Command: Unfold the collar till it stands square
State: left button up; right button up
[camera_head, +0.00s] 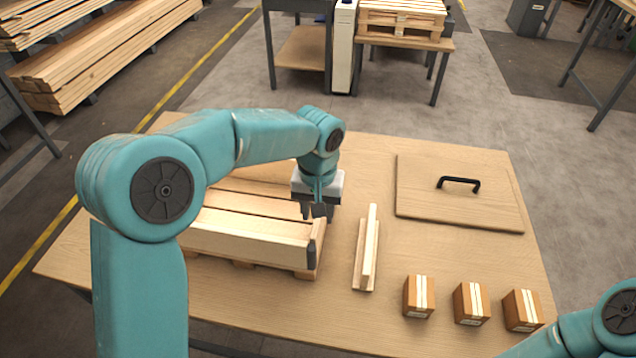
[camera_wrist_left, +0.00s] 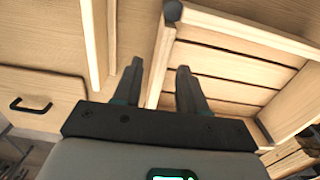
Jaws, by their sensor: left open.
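The wooden collar (camera_head: 250,238) sits on a slatted pallet (camera_head: 262,206) at the left of the table. Its long front board faces me, with a dark hinge at the front right corner; its short right end board (camera_head: 319,242) runs back from there. My left gripper (camera_head: 319,212) is open above the right end. In the left wrist view its fingers (camera_wrist_left: 160,66) point at this end board (camera_wrist_left: 160,55), which shows between them; I cannot tell if they touch it. My arm hides much of the collar's left and back. My right gripper is out of view.
A narrow wooden piece with an upright board (camera_head: 369,245) stands right of the pallet. A flat lid (camera_head: 415,190) with a black handle (camera_head: 459,182) lies at the back right. Three small boxes (camera_head: 418,297) line the front right. Bare tabletop lies between them.

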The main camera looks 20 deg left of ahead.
pick_arm(q)
notch_tip(320, 180, up, 9)
jog(key=shift+p, duration=0.45)
dwell(0.3)
